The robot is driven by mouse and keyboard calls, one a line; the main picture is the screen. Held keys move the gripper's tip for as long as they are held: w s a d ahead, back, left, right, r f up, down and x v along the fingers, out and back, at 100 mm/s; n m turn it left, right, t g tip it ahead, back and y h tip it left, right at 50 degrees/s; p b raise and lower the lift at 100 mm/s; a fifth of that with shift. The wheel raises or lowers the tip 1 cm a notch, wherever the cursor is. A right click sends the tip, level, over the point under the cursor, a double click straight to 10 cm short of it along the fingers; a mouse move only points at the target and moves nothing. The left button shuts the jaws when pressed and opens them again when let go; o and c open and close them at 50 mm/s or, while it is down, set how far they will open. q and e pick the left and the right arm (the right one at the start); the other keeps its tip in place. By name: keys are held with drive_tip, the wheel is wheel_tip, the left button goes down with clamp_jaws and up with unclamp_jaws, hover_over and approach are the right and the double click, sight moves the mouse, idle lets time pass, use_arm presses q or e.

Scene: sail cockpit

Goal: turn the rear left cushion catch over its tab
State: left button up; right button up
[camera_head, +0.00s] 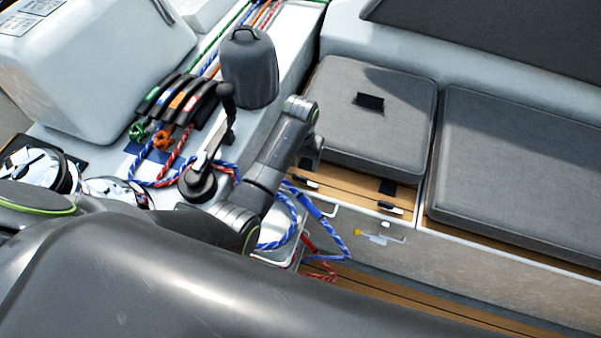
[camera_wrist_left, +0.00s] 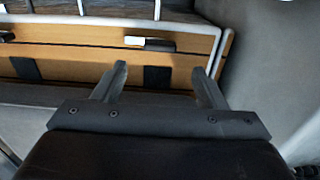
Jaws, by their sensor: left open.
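The left catch (camera_head: 305,182) is a small black-and-silver lever on the wooden strip in front of the small grey cushion (camera_head: 385,130). In the left wrist view this catch (camera_wrist_left: 150,43) lies along the strip, beyond and apart from its black tab (camera_wrist_left: 157,77). My left gripper (camera_head: 309,158) hangs over the cushion's left front corner, partly hidden by its own wrist. In the left wrist view its open, empty fingers (camera_wrist_left: 162,85) frame the tab, with the catch a little past the tips. My right gripper is out of view.
A second catch (camera_head: 391,208) and its tab (camera_head: 388,187) are farther right on the strip. A blue rope (camera_head: 330,235) and a metal latch (camera_head: 380,238) are below. A grey-covered winch (camera_head: 250,70) stands left of my wrist. A long cushion (camera_head: 520,170) lies right.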

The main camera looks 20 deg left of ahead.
sight(305, 182)
use_arm(q)
wheel_tip(305, 182, down, 6)
drive_tip(key=shift+b, duration=0.55)
drive_tip(key=shift+f, duration=0.4)
drive_tip(key=c, duration=1)
